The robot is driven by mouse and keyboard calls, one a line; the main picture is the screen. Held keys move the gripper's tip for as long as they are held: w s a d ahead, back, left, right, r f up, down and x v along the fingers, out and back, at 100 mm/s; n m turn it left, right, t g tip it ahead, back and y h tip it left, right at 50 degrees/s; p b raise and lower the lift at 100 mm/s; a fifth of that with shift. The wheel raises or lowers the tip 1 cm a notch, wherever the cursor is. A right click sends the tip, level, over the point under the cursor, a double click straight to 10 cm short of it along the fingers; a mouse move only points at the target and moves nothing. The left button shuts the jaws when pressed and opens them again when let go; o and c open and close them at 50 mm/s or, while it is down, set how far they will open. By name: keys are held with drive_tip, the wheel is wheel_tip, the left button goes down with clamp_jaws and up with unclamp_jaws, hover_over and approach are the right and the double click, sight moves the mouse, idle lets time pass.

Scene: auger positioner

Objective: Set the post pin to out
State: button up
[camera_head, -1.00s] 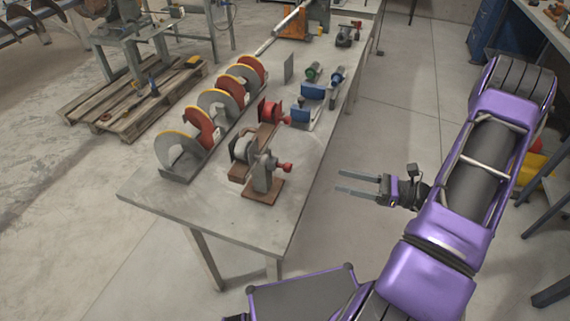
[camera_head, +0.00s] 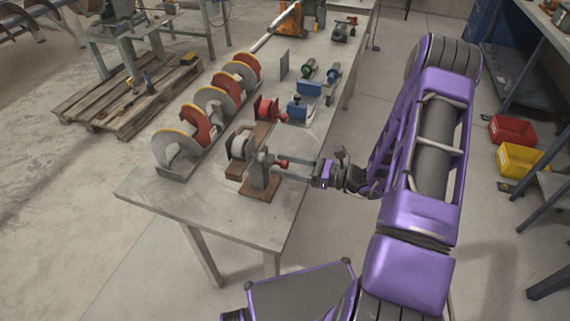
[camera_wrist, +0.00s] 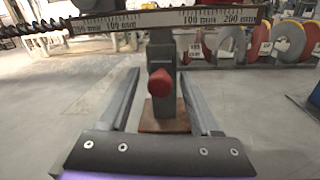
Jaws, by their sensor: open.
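The post pin's red knob (camera_head: 281,163) sticks out from the right side of a grey post (camera_head: 262,172) on a brown base plate (camera_head: 262,193), near the table's front corner. In the wrist view the red knob (camera_wrist: 160,83) faces me, centred between my fingers, with the grey post (camera_wrist: 162,108) behind it. My gripper (camera_head: 288,169) is open, its two fingers pointing left at the knob. In the wrist view the fingers of my gripper (camera_wrist: 160,92) lie one on each side of the knob. I cannot tell whether they touch it.
A ruler bar (camera_wrist: 170,19) marked in mm crosses above the knob in the wrist view. A second red-knobbed unit (camera_head: 267,108) and blue fixtures (camera_head: 300,108) stand farther back on the table (camera_head: 200,213). A row of auger flights (camera_head: 210,105) stands at left.

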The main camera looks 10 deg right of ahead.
clamp_jaws()
idle(0.3)
idle(1.1)
